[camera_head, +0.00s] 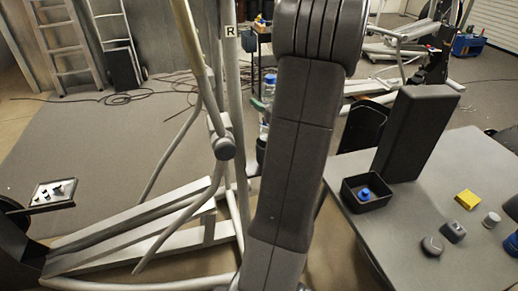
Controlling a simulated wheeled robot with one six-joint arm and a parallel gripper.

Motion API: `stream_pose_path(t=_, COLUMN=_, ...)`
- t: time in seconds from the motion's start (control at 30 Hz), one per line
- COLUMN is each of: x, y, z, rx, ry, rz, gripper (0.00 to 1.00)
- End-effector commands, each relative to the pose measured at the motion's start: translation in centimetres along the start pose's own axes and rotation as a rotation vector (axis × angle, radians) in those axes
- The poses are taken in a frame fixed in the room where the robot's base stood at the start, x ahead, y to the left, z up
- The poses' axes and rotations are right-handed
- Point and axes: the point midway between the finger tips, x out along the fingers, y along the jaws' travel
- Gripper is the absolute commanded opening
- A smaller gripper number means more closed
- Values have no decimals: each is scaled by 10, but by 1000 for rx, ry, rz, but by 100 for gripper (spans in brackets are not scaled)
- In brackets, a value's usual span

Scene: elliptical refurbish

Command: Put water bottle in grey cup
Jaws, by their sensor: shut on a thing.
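The water bottle (265,125) is clear with a blue cap and stands roughly upright, just left of my arm in the middle of the view. My gripper (260,104) is mostly hidden behind my arm; a small part shows against the bottle's upper half, and it is shut on the bottle. A dark grey cup-like holder (261,151) shows directly below the bottle, beside the elliptical's upright. My arm hides its right side. I cannot tell whether the bottle's base is inside it or only above it.
The elliptical's frame (205,215) and upright poles fill the left and centre. A grey table (400,225) at right holds a black bin (377,205) with a blue item, a yellow block (467,199) and several small parts. Ladders (75,60) stand at back left. Grey floor lies open at left.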

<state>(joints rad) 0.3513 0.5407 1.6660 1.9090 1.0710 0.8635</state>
Motion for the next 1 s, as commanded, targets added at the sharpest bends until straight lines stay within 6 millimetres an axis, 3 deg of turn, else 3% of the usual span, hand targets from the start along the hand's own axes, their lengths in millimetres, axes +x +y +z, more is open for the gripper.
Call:
stream_pose_path(t=0.4, x=3, y=0, z=-52, rx=3, ry=0, rz=-1, gripper=17)
stream_pose_path(t=0.57, x=3, y=0, z=-61, rx=1, ry=-1, rz=0, gripper=17)
stream_pose_path(t=0.8, x=5, y=0, z=-90, rx=3, ry=0, rz=0, gripper=17)
stream_pose_path(t=1.0, x=5, y=0, z=-99, rx=0, ry=-2, rz=-1, gripper=17)
